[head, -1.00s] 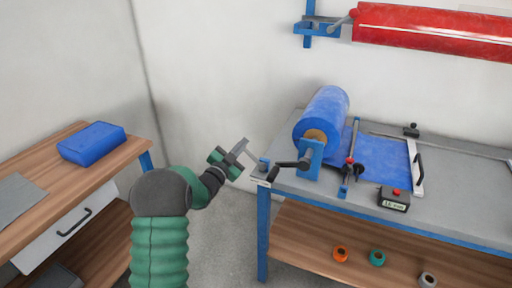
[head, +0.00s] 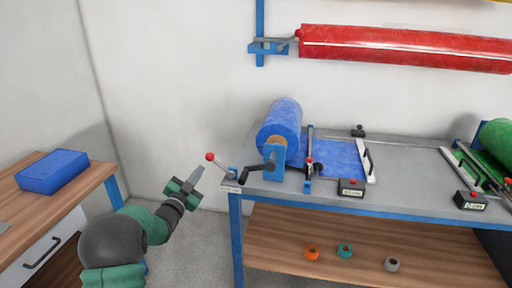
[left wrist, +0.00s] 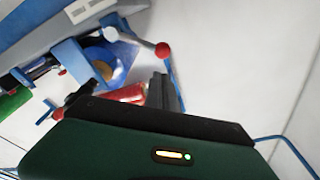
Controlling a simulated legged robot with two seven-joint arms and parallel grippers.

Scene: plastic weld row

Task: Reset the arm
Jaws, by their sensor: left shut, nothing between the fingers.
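My left gripper (head: 196,176) is shut and empty in the head view, held in the air left of the grey-topped bench (head: 420,157). A lever with a red ball knob (head: 210,157) stands at the bench's left corner and leans up to the left. The fingertips look close to the knob, but I cannot tell if they touch. In the left wrist view, the shut fingers (left wrist: 166,92) point up below the red knob (left wrist: 162,50), with white wall beyond. My right gripper is not in view.
A red roll (head: 400,45) hangs on the wall. A wooden bench (head: 95,180) with a blue block (head: 53,172) is at left. Floor between the benches is clear.

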